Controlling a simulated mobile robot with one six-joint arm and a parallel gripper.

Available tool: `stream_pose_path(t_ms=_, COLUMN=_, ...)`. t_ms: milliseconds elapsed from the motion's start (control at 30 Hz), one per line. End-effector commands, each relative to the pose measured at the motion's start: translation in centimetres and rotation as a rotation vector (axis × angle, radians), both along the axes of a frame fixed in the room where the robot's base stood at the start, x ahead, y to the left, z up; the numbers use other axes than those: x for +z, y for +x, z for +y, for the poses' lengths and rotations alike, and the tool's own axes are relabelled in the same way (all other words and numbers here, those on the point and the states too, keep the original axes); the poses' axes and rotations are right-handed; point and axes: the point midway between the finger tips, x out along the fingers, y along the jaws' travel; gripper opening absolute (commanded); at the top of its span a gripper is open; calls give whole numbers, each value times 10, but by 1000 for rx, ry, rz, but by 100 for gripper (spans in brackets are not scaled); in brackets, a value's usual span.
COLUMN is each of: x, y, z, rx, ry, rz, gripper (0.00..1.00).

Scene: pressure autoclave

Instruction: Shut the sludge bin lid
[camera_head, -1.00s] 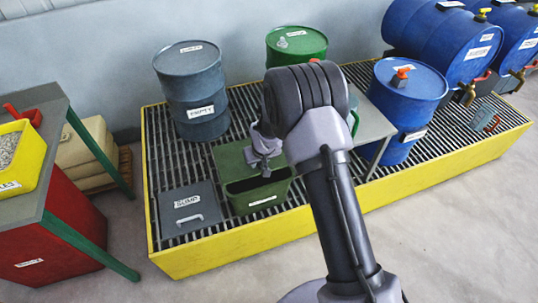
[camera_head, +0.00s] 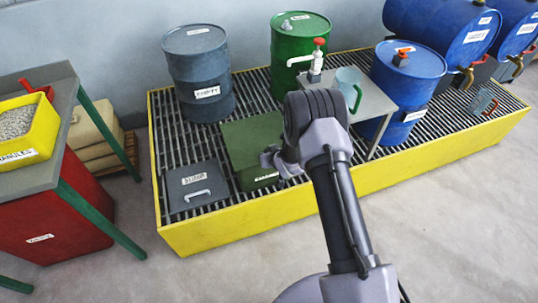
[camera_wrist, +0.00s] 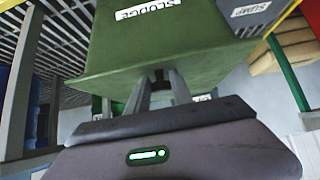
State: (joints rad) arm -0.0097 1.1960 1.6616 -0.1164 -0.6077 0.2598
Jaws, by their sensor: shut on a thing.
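The green sludge bin (camera_head: 262,182) stands on the grating, its front label partly visible. Its green lid (camera_head: 248,137) now lies over the top, and no dark opening shows; I cannot tell whether it is fully seated. My gripper (camera_head: 268,158) is at the lid's front right part, partly hidden by my wrist. In the wrist view my gripper's fingers (camera_wrist: 160,80) close together at the edge of a green panel, seemingly the lid (camera_wrist: 150,50), with the SLUDGE label (camera_wrist: 146,10) beyond it, upside down.
A grey sump cover (camera_head: 195,180) lies left of the bin. Behind stand a grey drum (camera_head: 200,75) and a green drum (camera_head: 298,40). A small table (camera_head: 370,100) with a jug (camera_head: 347,82) is to the right. A yellow rim (camera_head: 220,230) edges the grating.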

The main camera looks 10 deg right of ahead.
Motion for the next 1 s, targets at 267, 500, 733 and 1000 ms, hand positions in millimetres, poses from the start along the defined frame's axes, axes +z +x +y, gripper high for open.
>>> stream_pose_path(t_ms=267, x=-11, y=-8, z=-2, rx=-8, ry=0, rz=20, gripper=0)
stream_pose_path(t_ms=500, x=-11, y=-8, z=-2, rx=-7, ry=0, rz=22, gripper=47)
stream_pose_path(t_ms=733, x=-10, y=-10, z=-2, rx=-6, ry=0, rz=22, gripper=47)
stream_pose_path(t_ms=1000, x=37, y=-44, z=-9, rx=-5, ry=-1, rz=14, gripper=47)
